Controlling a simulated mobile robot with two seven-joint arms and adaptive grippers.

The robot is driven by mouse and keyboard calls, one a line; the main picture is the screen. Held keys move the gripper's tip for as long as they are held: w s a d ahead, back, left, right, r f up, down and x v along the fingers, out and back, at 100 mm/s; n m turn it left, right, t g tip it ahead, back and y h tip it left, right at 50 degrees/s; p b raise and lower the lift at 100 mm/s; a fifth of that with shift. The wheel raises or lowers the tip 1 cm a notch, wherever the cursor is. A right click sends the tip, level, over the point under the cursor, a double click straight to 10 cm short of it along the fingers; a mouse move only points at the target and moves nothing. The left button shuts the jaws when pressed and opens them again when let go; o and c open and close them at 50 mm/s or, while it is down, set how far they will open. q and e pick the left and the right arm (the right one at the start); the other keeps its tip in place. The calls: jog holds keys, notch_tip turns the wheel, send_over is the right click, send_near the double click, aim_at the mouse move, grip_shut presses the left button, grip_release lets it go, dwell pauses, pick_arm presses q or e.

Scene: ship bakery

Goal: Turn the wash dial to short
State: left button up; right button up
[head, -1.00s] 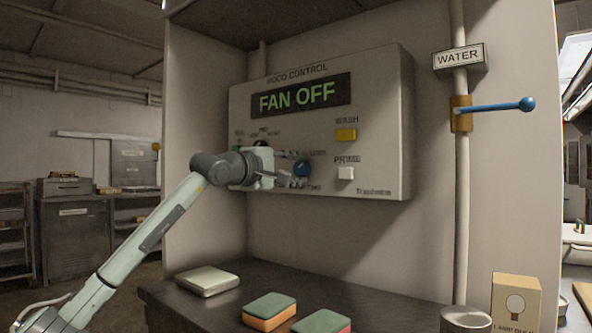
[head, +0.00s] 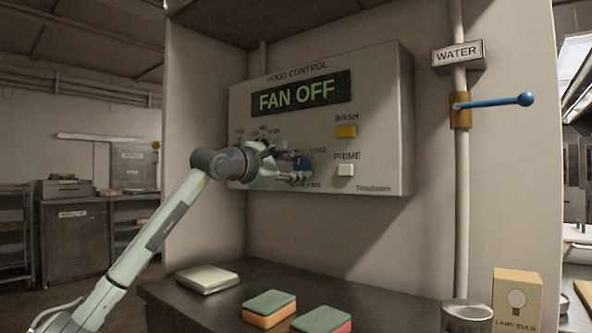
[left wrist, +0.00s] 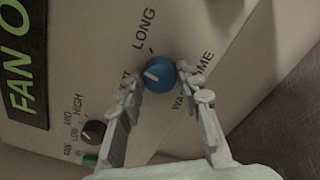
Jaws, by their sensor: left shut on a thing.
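The blue wash dial (head: 303,163) is on the lower part of the hood control panel (head: 385,120). My left gripper (head: 297,167) is shut on it. In the left wrist view the dial (left wrist: 160,75) sits between the two fingertips (left wrist: 164,82). Its white pointer mark points left in that picture, towards a label partly hidden by a finger, of which a final T shows. The LONG label (left wrist: 145,28) is clear of the fingers. The WASH TIME label is partly covered by the other finger. My right gripper is not in view.
A black fan knob (left wrist: 94,132) and green light (left wrist: 90,160) are close to one finger. A yellow WASH button (head: 346,132), a white PRIME button (head: 346,170) and a display (head: 301,95) reading FAN OFF are on the panel. Sponges (head: 268,308) lie on the counter below.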

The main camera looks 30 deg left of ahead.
pick_arm(q)
jog(key=n, duration=0.2)
jog(key=shift+n, duration=0.4)
jog(key=n+b, duration=0.1)
jog(key=n, duration=0.3)
jog(key=shift+n, duration=1.8)
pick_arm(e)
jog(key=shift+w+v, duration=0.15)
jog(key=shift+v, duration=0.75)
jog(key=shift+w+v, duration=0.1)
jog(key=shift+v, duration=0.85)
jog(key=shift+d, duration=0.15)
pick_arm(q)
jog(key=o, duration=1.2)
jog(key=shift+c, duration=0.2)
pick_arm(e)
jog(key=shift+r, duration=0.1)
pick_arm(q)
jog(key=s, duration=1.2)
jog(key=shift+a, duration=0.45)
